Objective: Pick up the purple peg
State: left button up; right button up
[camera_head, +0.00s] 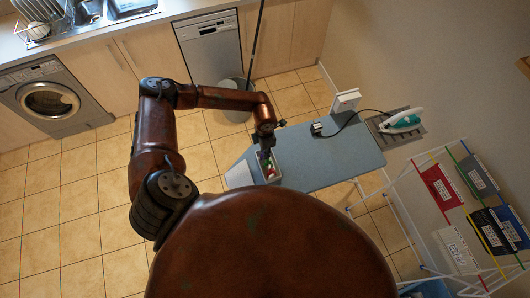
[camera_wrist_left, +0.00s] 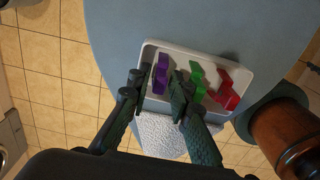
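The purple peg (camera_wrist_left: 161,73) lies in a white tray (camera_wrist_left: 209,56) on the blue ironing board, toward the tray's left end in the wrist view. My left gripper (camera_wrist_left: 158,80) is open, with one finger on each side of the purple peg and gaps visible around it. Whether its fingertips are level with the peg is hard to tell. A green peg (camera_wrist_left: 196,82) and a red peg (camera_wrist_left: 229,90) lie further right in the tray. In the head view my left gripper (camera_head: 266,153) points down over the tray. My right gripper is not in view.
The ironing board (camera_head: 325,160) is mostly clear beyond the tray. A white iron (camera_head: 400,121) stands at its far end, with a corded plug (camera_head: 317,129) nearby. A drying rack (camera_head: 405,205) stands at right. A grey bin (camera_head: 238,100) stands behind the board.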

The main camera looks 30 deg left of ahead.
pick_arm(q)
jog(key=shift+f, duration=0.15)
grip_shut()
